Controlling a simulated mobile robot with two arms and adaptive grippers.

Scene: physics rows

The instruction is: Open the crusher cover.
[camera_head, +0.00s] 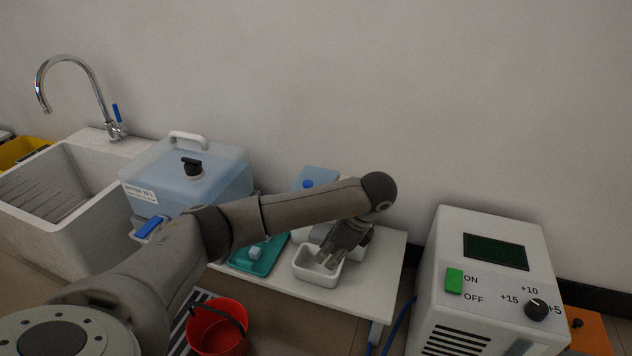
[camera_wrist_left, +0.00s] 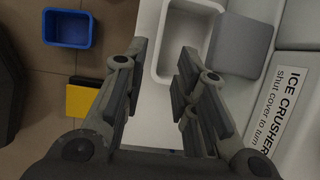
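The ice crusher (camera_wrist_left: 285,110) is a white body with a black "ICE CRUSHER shut cover to turn" label at the right of the left wrist view. A grey squarish part (camera_wrist_left: 243,45) juts from it beside a white bin (camera_wrist_left: 160,50); I cannot tell whether this is the cover. In the head view my arm hides most of the crusher, so the cover's state does not show. My left gripper (camera_head: 330,258) is over the white bin (camera_head: 318,281), pointing down. In the left wrist view the gripper (camera_wrist_left: 162,65) is open, with nothing between its fingers. My right gripper is out of view.
A teal tray (camera_head: 240,262) with a pale cube stands left on the white table (camera_head: 372,290). A blue water tank (camera_head: 222,172) and sink (camera_head: 95,225) are further left. A red bucket (camera_head: 222,340) is on the floor. A white machine (camera_head: 440,250) with ON/OFF switch stands right.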

